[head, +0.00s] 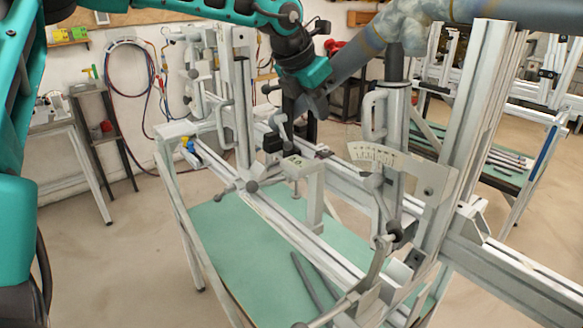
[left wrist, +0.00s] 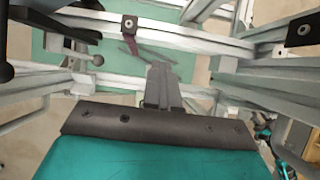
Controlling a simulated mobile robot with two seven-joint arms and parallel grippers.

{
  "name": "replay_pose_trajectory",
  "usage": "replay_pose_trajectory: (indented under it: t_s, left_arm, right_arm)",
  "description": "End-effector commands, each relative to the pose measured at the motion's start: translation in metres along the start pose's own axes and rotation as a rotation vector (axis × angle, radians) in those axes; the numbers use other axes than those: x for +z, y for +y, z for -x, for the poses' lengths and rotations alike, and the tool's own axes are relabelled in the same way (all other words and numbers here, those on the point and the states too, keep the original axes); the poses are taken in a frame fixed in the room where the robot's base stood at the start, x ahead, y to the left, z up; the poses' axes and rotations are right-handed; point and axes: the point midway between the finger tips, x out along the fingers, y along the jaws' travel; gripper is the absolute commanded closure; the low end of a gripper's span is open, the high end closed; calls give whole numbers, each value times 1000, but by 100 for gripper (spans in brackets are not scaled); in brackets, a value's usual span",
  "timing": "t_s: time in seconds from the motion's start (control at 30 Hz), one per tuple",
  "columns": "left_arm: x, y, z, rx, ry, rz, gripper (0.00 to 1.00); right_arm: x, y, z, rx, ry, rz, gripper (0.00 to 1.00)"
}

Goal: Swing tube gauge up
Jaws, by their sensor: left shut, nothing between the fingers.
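A pale plate with scale marks (head: 372,155) is on the jig at the right of centre in the head view, with a lever and dark knob (head: 396,232) below it. I cannot tell for sure which part is the tube gauge. My left gripper (head: 288,118) is over the jig's middle, left of the marked plate and apart from it. My right gripper is not in view.
A thick worn grey-blue tube (head: 365,55) slants across the jig near my left wrist. Upright profiles (head: 475,125) stand at the right. Rails (head: 290,225) run over a green shelf (head: 225,240). Side tables stand left and right, with open floor between.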

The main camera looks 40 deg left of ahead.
Motion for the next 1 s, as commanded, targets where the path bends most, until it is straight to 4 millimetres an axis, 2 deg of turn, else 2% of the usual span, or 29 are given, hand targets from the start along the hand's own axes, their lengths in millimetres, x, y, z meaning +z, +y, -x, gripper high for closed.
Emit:
replay_pose_trajectory:
  t_s: [0.17, 0.5, 0.83, 1.0]
  left_arm:
    - [2, 0, -1, 0, 0, 0, 100]
    - [19, 0, -12, 1, 0, 1, 100]
    - [20, 0, -13, 0, 0, 1, 100]
    - [27, 0, -19, 1, 0, 1, 100]
  right_arm:
    - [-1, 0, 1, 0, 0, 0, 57]
    - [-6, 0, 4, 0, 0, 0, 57]
    - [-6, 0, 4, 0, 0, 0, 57]
    - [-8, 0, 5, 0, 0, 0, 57]
